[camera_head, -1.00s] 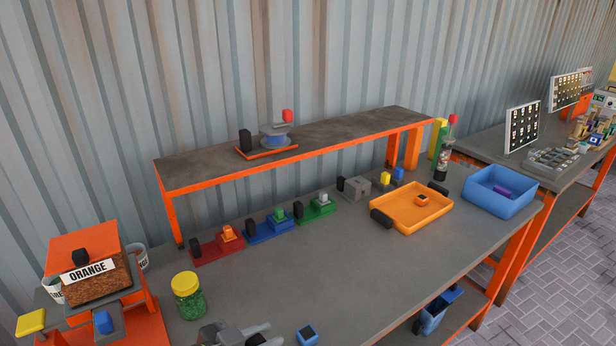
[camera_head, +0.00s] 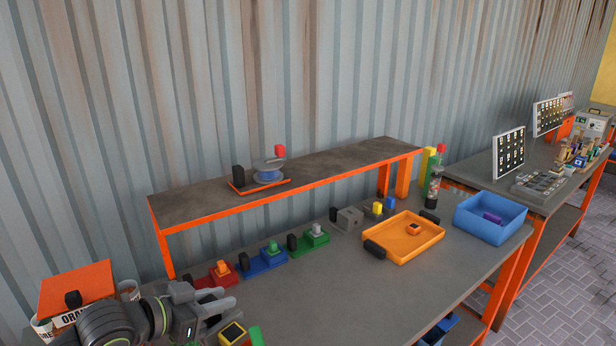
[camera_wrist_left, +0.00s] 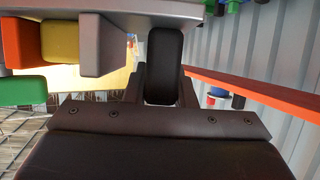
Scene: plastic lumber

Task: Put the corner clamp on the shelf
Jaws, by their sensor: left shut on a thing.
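My left gripper (camera_head: 222,308) comes in at the lower left of the head view. It is shut on a black handle (camera_wrist_left: 163,62), which stands between the fingers in the left wrist view. The handle appears to belong to the corner clamp, whose grey body (camera_wrist_left: 100,42) carries red, yellow and green blocks. The shelf (camera_head: 330,170) is a dark raised board with an orange frame, beyond and above the gripper. My right gripper is not in view.
The shelf's left and right parts are clear. Red, blue and green fixtures (camera_head: 262,262), a grey block (camera_head: 349,219), an orange tray (camera_head: 427,240) and a blue bin (camera_head: 488,232) stand on the bench.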

